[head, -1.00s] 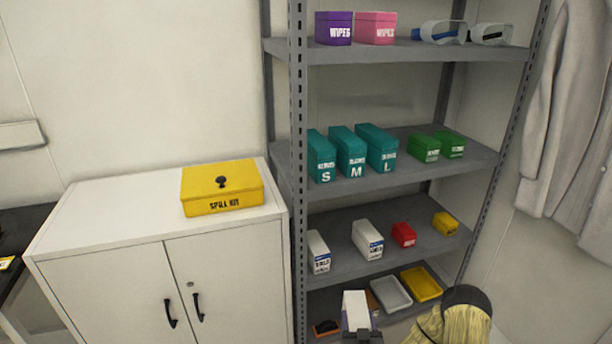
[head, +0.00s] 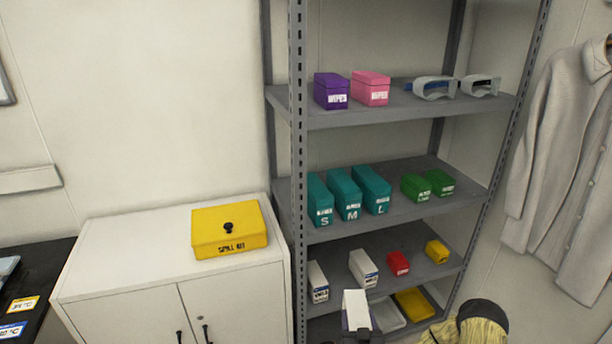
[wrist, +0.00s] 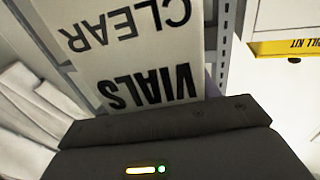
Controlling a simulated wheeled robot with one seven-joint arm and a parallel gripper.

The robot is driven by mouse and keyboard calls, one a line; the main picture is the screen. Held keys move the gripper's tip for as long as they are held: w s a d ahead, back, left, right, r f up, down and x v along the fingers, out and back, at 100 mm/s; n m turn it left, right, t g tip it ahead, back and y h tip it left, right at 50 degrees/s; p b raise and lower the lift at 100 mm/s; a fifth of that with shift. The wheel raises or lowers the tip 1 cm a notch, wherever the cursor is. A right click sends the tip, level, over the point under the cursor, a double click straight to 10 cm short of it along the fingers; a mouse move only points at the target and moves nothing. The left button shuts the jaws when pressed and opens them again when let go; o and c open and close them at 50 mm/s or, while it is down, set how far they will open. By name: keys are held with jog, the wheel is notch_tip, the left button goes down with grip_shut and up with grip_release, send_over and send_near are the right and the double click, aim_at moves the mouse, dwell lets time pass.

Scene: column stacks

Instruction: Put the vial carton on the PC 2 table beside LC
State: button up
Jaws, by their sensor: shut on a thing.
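The vial carton (head: 356,309) is a white box at the bottom of the head view, in front of the shelf rack. My gripper (head: 357,333) is shut on it and holds it up, mostly below the picture edge. In the wrist view the carton (wrist: 140,45) fills the upper middle, its VIALS CLEAR lettering upside down, above the dark gripper body (wrist: 165,145); the fingertips are hidden. A black-topped table (head: 35,285) shows at the far left with a yellow label (head: 22,304) and a blue label (head: 12,331), too small to read surely. I cannot tell whether it is PC 2.
A white cabinet (head: 130,265) with a yellow spill kit (head: 230,230) stands between the table and the grey rack (head: 400,112). The rack holds wipes, glove boxes and small cartons. A mop head (head: 470,328) is at bottom right. A coat (head: 560,150) hangs on the right wall.

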notch_tip(320, 180, up, 4)
jog(key=shift+f+p, duration=0.1)
jog(key=shift+p, duration=1)
jog(key=s, duration=0.1)
jog(key=s+r, duration=0.1)
jog(key=s, duration=0.1)
jog(key=s+r, duration=0.1)
jog(key=shift+s, duration=0.2)
jog(key=s+f, duration=0.4)
jog(key=f, duration=0.1)
jog(key=shift+s+f, duration=0.15)
jog(key=shift+f, duration=0.05)
jog(key=shift+d, duration=0.1)
